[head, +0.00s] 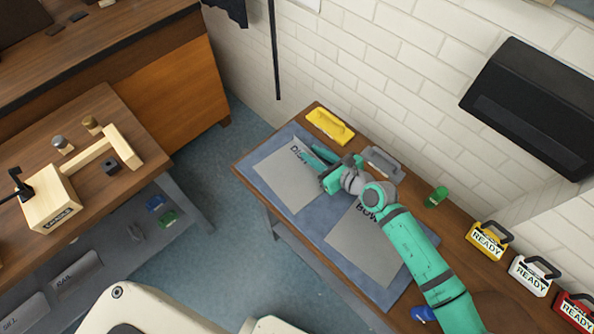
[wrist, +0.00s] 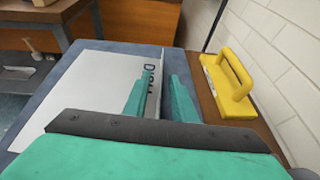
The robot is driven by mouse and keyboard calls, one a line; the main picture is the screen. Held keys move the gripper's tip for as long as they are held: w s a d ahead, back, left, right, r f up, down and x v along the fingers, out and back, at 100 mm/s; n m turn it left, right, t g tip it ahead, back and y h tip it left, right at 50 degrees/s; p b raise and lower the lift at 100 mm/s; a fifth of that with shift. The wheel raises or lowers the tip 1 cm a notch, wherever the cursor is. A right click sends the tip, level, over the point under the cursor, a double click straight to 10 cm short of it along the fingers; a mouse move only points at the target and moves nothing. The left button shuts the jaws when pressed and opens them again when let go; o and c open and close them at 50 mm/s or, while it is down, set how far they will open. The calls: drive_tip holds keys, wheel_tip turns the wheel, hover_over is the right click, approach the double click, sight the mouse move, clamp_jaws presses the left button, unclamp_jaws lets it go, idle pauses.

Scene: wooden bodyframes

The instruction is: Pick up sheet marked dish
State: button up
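The pale grey sheet marked with a word starting "DI" (head: 283,182) lies flat on a blue-grey mat (head: 248,164) at the mat's left end. It also shows in the wrist view (wrist: 90,88), its lettering partly hidden by a finger. My gripper (head: 319,167) is over the sheet's right side, close to the lettering. In the wrist view my gripper (wrist: 157,95) has its two teal fingers apart, with the sheet's right edge between them and nothing visibly held. I cannot tell whether the fingertips touch the sheet. A second sheet marked "BOW" (head: 360,250) lies to the right, partly under my arm.
A yellow handled block (head: 330,126) stands by the wall, right of my gripper in the wrist view (wrist: 232,85). A grey handled block (head: 383,162) and a green item (head: 436,197) stand farther right. Several "READY" boxes (head: 487,240) line the right. A brick wall backs the bench.

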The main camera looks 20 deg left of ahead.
drive_tip(key=shift+c, duration=0.7)
clamp_jaws()
drive_tip(key=shift+r, duration=0.1)
